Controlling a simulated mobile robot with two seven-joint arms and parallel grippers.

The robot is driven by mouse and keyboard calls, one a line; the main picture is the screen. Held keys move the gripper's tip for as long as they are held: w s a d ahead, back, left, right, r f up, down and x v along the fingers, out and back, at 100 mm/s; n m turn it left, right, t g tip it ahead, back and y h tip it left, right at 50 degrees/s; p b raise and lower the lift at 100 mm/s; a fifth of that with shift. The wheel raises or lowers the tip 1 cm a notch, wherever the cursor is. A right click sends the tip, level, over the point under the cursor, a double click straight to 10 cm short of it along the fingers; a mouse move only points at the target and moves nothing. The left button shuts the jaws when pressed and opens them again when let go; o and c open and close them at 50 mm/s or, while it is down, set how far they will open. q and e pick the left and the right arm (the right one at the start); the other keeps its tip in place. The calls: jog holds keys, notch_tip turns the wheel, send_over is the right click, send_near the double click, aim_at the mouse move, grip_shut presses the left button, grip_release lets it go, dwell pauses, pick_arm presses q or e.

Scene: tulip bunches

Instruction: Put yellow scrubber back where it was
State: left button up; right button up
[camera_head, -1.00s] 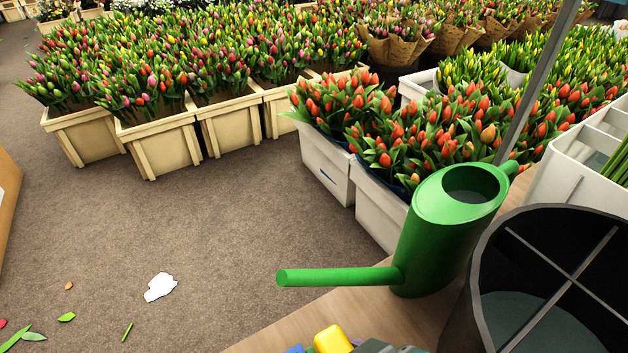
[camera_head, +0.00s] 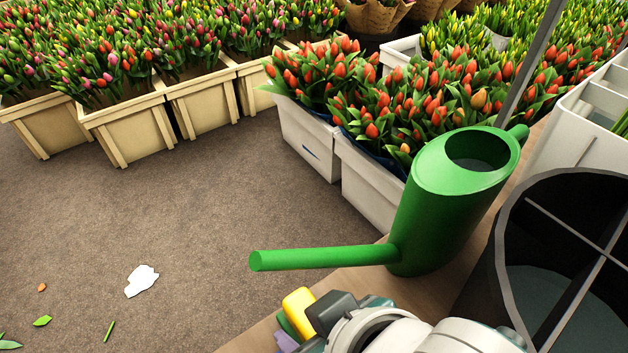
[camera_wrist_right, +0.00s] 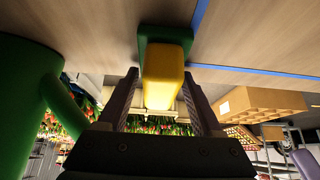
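The yellow scrubber (camera_head: 297,302), a yellow block with a green base, is at the bottom middle of the head view, by the front edge of the wooden table (camera_head: 350,284). My right gripper (camera_head: 328,312) is at it, with my wrist partly covering the view. In the right wrist view the yellow scrubber (camera_wrist_right: 164,78) sits between the two dark fingers of my right gripper (camera_wrist_right: 162,88), which close in on its sides. Its green base points toward the wooden surface; I cannot tell whether it touches. My left gripper is not in view.
A green watering can (camera_head: 440,222) stands on the table just beyond the scrubber, its spout reaching left. A dark bucket (camera_head: 508,265) stands to the right. White tulip crates (camera_head: 370,192) stand behind; open floor lies left.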

jog(key=shift+o, duration=0.7)
jog(key=shift+w, duration=0.15)
jog(key=shift+o, duration=1)
jog(key=shift+d, duration=0.1)
jog(key=shift+r, duration=0.25)
jog(key=p+v, duration=0.8)
jog(key=v, duration=0.3)
jog(key=shift+s+d+r, duration=0.2)
jog(key=shift+s+r, duration=0.05)
jog(key=shift+r, duration=0.05)
